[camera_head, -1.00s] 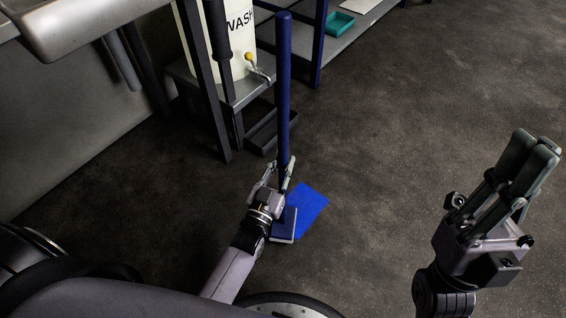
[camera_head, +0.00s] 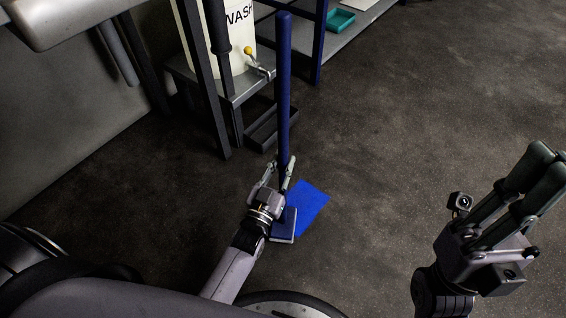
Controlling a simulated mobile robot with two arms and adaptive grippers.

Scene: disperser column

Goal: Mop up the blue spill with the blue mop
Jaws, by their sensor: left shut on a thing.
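The blue mop stands nearly upright, with its long blue handle (camera_head: 284,90) rising from the floor. My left gripper (camera_head: 279,176) is shut on the lower handle, just above the mop head. The flat mop head (camera_head: 284,226), with a pale edge, is low at the floor and overlaps the left side of the blue spill in the picture; whether it touches the floor I cannot tell. The blue spill (camera_head: 309,205) is a bright flat patch, partly hidden by the mop head. My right gripper (camera_head: 548,162) is raised at the right, away from the mop, with nothing visible in it.
A white wash container (camera_head: 240,35) with a yellow-knobbed tap stands on a metal stand (camera_head: 238,90) behind the mop. A dark tray (camera_head: 266,129) lies below the tap. A blue-framed shelf (camera_head: 340,45) holds a teal tray (camera_head: 341,20). Floor on the right is clear.

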